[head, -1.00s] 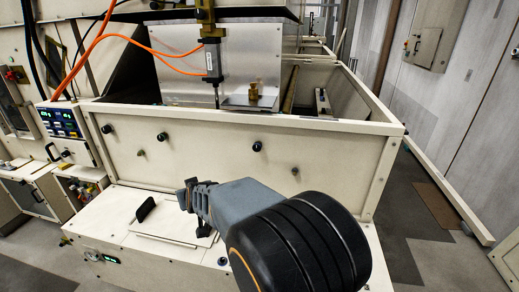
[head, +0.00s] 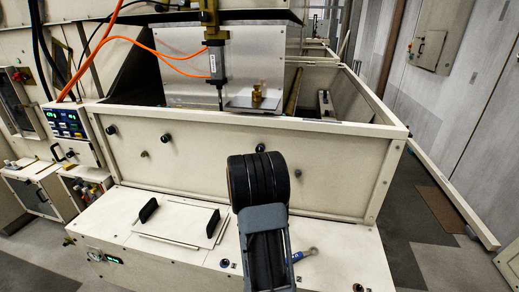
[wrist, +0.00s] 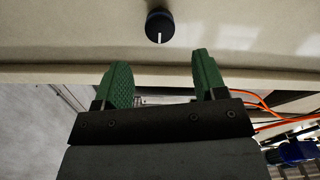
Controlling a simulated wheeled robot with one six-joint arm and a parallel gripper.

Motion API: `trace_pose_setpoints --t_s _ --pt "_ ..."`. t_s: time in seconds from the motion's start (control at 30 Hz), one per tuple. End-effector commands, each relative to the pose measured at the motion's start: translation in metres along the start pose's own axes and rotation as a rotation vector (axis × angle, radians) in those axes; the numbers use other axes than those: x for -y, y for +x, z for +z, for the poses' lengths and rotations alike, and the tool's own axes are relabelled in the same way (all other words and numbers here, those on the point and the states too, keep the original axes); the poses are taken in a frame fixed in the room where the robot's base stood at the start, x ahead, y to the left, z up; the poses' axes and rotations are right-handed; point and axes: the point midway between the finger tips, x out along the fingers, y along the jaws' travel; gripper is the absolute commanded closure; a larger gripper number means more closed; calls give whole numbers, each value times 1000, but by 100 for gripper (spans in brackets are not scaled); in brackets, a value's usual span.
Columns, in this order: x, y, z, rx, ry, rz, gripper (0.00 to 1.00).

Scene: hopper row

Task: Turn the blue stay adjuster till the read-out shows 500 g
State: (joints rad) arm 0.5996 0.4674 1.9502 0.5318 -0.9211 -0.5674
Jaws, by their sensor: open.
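In the wrist view a round, dark knob with a bluish side and a white pointer line (wrist: 159,25) sits on a cream panel, beyond my fingertips. My gripper (wrist: 160,62) is open and empty, its two green fingers apart and not touching the knob. The head view does not show my fingers, as my arm hides that part. There, a blue-handled part (head: 297,257) shows beside my arm on the lower ledge; I cannot tell if it is the stay adjuster. A control box with a lit blue read-out (head: 67,121) stands at the left; its digits are too small to read.
The hopper front panel (head: 205,165) carries several dark knobs, one of them (head: 260,147) just above my arm. Below it, a plate with two black handles (head: 180,222) lies on the ledge. Brass weights (head: 258,93) stand on a pan.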

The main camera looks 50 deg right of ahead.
Motion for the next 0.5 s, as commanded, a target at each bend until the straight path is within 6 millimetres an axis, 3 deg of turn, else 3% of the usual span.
trace_pose_setpoints --t_s 0.2,0.5 --pt "-1 42 0 2 0 0 35" --pt "0 78 0 1 1 -1 35"
